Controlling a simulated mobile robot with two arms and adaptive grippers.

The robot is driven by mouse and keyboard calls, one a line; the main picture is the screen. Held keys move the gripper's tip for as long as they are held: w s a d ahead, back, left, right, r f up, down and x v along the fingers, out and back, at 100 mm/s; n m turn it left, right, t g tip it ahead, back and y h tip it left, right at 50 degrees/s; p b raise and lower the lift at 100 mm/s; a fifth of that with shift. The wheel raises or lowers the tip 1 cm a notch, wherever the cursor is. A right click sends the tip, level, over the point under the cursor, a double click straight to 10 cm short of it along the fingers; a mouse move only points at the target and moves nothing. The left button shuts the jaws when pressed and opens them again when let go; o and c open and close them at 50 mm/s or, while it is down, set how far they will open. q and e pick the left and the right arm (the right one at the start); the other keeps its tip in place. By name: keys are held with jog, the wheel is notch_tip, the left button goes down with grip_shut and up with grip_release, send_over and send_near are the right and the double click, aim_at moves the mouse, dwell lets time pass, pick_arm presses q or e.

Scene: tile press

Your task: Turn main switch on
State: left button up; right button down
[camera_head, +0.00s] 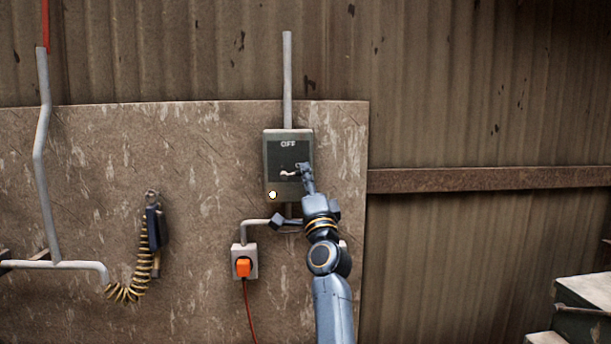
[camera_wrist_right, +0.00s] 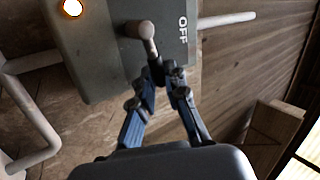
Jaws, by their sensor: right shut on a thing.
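The main switch is a grey box (camera_head: 267,160) on the wall panel, with a dark face marked "OFF" near its top. Its lever (camera_head: 289,174) sits on the dark face and points right in the head view. My left gripper is not in view.
A lit round lamp (camera_head: 273,195) is at the box's lower left. Below is a socket with an orange plug (camera_head: 243,267) and red cable. A dark handset (camera_head: 155,225) with a coiled cord hangs left. Crates (camera_head: 588,290) stand lower right.

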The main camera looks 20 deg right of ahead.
jog(key=shift+f+m+g+h, duration=0.15)
jog(key=shift+f+m+h, duration=0.2)
jog(key=shift+m+h, duration=0.6)
jog(key=shift+f+m+g+h, duration=0.15)
jog(key=shift+f+m+h, duration=0.15)
jog(key=shift+m+h, duration=0.65)
jog(key=shift+m, duration=0.5)
jog(key=c, duration=1.4)
grip_release()
jog(key=shift+o, duration=0.2)
jog(key=shift+r, duration=0.1)
notch_tip(320, 180, up, 10)
jog(key=shift+f, duration=0.1)
